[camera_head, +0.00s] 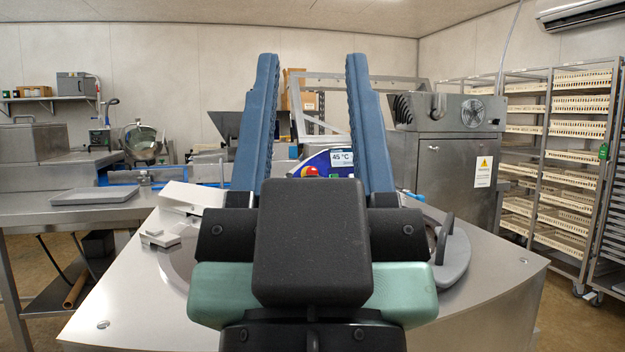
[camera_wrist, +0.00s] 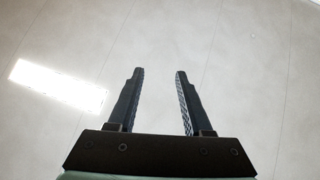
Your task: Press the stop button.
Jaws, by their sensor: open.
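My gripper (camera_head: 312,62) stands in the middle of the head view with its two blue fingers wide apart, pointing up and empty. In the wrist view the open fingers (camera_wrist: 160,74) have nothing between them. Behind the gripper, a small red part (camera_head: 311,171), perhaps the stop button, shows on a blue and white panel (camera_head: 322,162) with a yellow bit below it. It appears low between the fingers, apart from them. A 45 °C display (camera_head: 342,158) is just right of it. My gripper's body hides the lower part of the panel.
A steel machine top (camera_head: 120,295) spreads below my gripper, with a pale block (camera_head: 190,196) on the left and a grey lid (camera_head: 455,255) on the right. A steel cabinet (camera_head: 450,170) and tray racks (camera_head: 560,150) stand right. A bench (camera_head: 70,208) stands left.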

